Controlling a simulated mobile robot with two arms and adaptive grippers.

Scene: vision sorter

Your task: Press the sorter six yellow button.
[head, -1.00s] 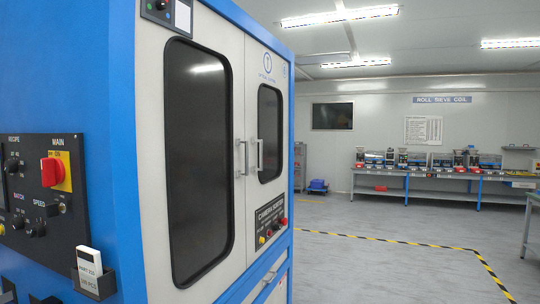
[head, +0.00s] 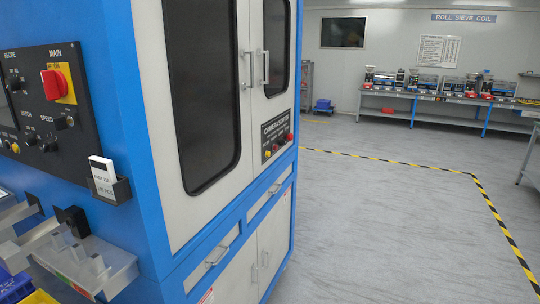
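A large blue and white cabinet machine (head: 145,150) fills the left half of the head view. A small dark panel (head: 276,133) lettered "CAMERA SORTER" is on its white front, below the narrower dark window. A small yellow button (head: 267,154) sits at that panel's lower left, with red buttons (head: 290,137) to its right. I cannot read a sorter number on the machine. Neither of my grippers is in view.
A side control panel (head: 45,105) carries a red rotary switch (head: 54,84) on yellow. A clear tray (head: 85,263) juts out at lower left. A bench (head: 440,103) with several devices stands at the back. Grey floor (head: 390,235) with black-yellow tape is open at right.

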